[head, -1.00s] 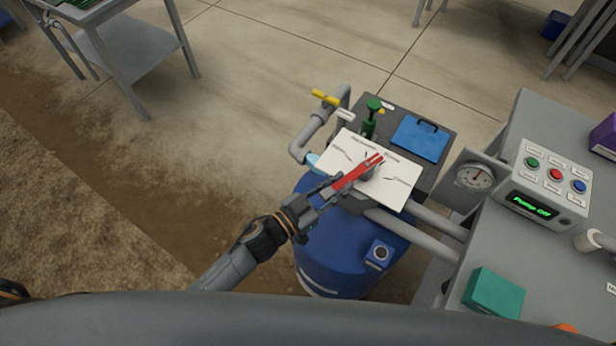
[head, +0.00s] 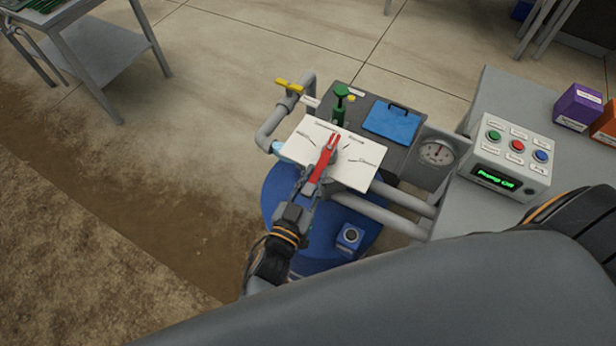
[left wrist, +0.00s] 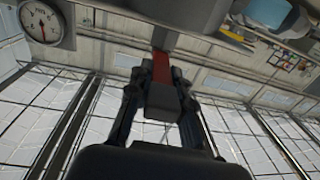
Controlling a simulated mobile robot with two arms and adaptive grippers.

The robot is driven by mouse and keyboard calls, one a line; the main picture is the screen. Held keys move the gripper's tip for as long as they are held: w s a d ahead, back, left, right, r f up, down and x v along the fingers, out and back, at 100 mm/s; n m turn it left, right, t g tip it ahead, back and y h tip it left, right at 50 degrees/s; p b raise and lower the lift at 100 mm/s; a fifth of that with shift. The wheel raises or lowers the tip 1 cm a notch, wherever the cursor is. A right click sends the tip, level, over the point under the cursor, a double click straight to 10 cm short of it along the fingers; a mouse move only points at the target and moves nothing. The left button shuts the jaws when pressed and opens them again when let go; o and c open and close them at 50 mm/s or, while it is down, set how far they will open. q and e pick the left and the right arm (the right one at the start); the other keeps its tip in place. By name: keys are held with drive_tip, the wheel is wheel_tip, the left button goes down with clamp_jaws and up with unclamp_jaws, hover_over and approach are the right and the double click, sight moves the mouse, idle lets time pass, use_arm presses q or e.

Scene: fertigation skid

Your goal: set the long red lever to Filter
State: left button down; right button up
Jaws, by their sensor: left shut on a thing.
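The long red lever (head: 325,158) lies across a white plate (head: 350,172) with several small labels and marks, too small to read surely. Its far end points up and slightly right in the head view, and its near end reaches over the plate's front edge. My left gripper (head: 310,186) is shut on that near end. In the left wrist view the red lever (left wrist: 161,68) shows between the two fingers of the left gripper (left wrist: 155,82), and a dark block hides part of it. My right gripper is not in view.
The plate sits above a blue drum (head: 280,205). Behind are a green valve (head: 340,100), a yellow handle (head: 288,85) and a blue clipboard-like piece (head: 392,121). A gauge (head: 435,152) and a control box (head: 511,160) reading "Pump Off" stand right.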

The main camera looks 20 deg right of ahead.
use_arm(q)
drive_tip(key=c, duration=1.2)
unclamp_jaws()
drive_tip(key=v, duration=1.2)
